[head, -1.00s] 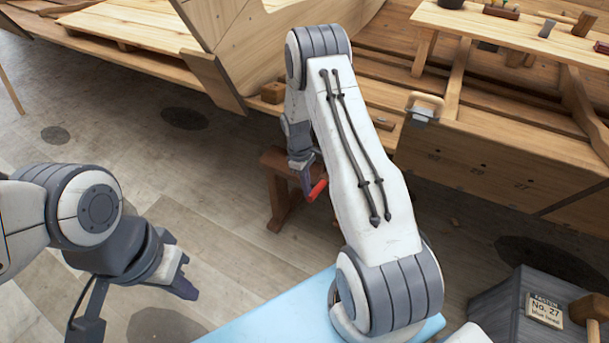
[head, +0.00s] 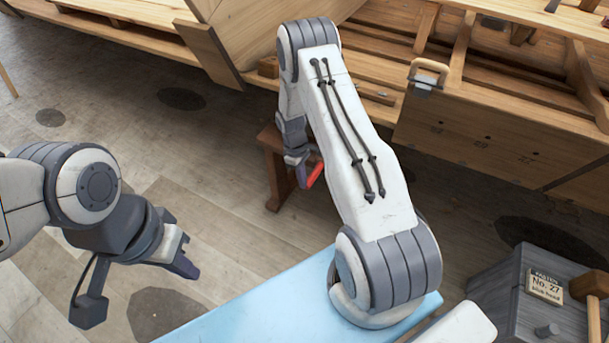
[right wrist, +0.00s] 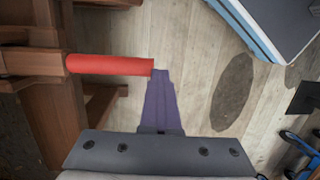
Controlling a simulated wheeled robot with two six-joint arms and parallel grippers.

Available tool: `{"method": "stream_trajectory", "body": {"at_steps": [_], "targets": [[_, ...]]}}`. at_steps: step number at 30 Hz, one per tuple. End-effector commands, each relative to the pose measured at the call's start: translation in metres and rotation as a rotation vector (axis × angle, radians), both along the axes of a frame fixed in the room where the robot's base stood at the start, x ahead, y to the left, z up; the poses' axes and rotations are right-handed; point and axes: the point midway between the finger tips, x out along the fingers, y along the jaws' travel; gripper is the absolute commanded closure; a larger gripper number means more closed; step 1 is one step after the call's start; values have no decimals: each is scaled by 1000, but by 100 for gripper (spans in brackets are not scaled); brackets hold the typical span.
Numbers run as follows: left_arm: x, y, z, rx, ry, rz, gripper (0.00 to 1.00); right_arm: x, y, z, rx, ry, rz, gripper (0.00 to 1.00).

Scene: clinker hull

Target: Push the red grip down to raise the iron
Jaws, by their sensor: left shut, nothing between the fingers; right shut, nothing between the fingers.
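The red grip (head: 315,174) is a short red bar beside a dark reddish wooden stand (head: 268,138). In the right wrist view the grip (right wrist: 110,65) lies level, sticking out from the wooden stand (right wrist: 50,70). My right gripper (head: 303,180) is shut and empty. Its purple fingers (right wrist: 160,75) point at the grip's free end in the wrist view; I cannot tell whether they touch it. My left gripper (head: 188,268) is shut and empty, low at the left over the floor. I cannot make out the iron; my right arm hides part of the area.
The wooden hull (head: 470,130) spans the back, with a wood-handled tool (head: 428,76) on its edge. A light blue surface (head: 250,305) lies in front. A grey box (head: 515,300) with a sign and mallet stands at lower right. Floor at left is clear.

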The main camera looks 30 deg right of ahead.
Motion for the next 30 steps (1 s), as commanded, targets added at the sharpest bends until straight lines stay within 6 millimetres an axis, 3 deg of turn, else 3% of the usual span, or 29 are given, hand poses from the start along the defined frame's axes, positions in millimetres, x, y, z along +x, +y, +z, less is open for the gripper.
{"method": "stream_trajectory", "body": {"at_steps": [1,10,14,21,30], "targets": [[0,0,-3,-1,-1,0,100,-8,3,-12,5,16,-1,100],[0,0,-2,0,0,0,100,-10,4,-13,7,17,-1,100],[0,0,6,0,0,0,100,-8,6,-3,7,14,-1,100],[0,0,45,0,0,0,100,-3,14,46,1,-3,0,100],[0,0,38,0,0,0,100,4,31,107,-1,-9,2,100]]}}
